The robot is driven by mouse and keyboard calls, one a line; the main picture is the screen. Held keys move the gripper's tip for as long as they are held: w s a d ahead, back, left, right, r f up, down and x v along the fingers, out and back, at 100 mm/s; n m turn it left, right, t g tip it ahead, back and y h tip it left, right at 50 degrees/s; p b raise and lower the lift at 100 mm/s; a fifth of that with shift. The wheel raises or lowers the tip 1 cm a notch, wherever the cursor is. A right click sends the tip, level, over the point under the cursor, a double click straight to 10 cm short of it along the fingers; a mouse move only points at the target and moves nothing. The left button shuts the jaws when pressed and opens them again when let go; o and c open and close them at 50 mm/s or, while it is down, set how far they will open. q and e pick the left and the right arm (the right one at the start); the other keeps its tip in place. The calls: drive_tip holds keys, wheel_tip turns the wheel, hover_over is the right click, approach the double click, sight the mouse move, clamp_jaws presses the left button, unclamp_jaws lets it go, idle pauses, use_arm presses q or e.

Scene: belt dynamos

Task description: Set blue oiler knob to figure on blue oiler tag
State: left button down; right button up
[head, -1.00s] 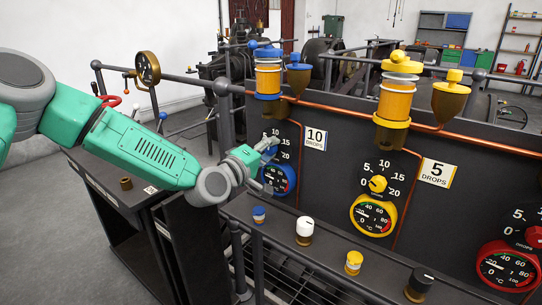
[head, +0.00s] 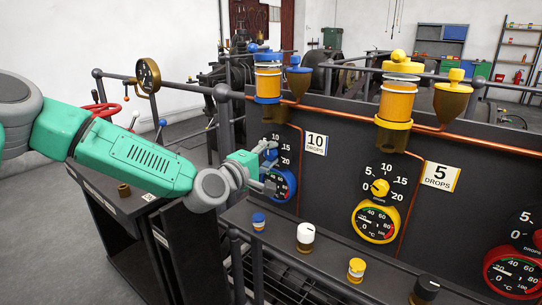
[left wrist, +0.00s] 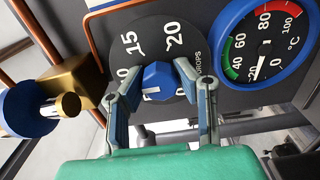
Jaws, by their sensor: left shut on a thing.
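The blue oiler knob (left wrist: 158,80) sits on a black dial (left wrist: 205,45) with white figures; 20, 15 and 10 show in the left wrist view. My left gripper (left wrist: 160,84) is shut on the knob, one finger on each side. A white mark shows on the knob's lower left in that view; the dial's lower figures are hidden behind a finger, so I cannot tell its exact setting. In the head view my left gripper (head: 268,171) largely covers the knob. The blue oiler tag (head: 316,145), just right of the dial, reads 10 DROPS.
A blue-rimmed temperature gauge (left wrist: 262,48) sits close to the dial. A copper pipe (head: 345,119) runs along the panel top. A yellow knob (head: 380,188) and its 5 DROPS tag (head: 441,176) are to the right. Several small capped jars, one white-capped (head: 306,235), stand on the ledge below.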

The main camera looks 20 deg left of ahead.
use_arm(q)
drive_tip(key=c, duration=1.2)
unclamp_jaws()
drive_tip(key=shift+s+f, duration=0.25)
drive_tip(key=shift+f, duration=0.25)
drive_tip(key=shift+a+r, duration=0.1)
drive_tip(key=shift+r, duration=0.15)
drive_tip(key=v, duration=1.2)
drive_tip(key=shift+w+f, duration=0.1)
drive_tip(key=s+d+f+m+g, duration=0.25)
drive_tip(key=s+f, duration=0.25)
drive_tip(key=f, duration=0.3)
drive_tip(key=s+d+f+m+g, duration=0.2)
drive_tip(key=s+f+g, duration=0.25)
drive_tip(key=f, duration=0.35)
drive_tip(key=s+d+f+m+g, duration=0.2)
drive_tip(key=s+f+m, duration=0.1)
drive_tip(key=s+f, duration=0.3)
drive_tip(key=s+a+f+m+g+y, duration=0.3)
drive_tip(key=s+a+f, duration=0.2)
drive_tip(key=s, duration=0.5)
drive_tip(key=s+a+f+m+g+y, duration=0.3)
drive_tip(key=s+a+f, duration=0.3)
drive_tip(key=s+f, duration=0.2)
drive_tip(key=shift+s+m+g, duration=0.55)
drive_tip(key=shift+s+g, duration=0.15)
drive_tip(key=shift+s, duration=0.45)
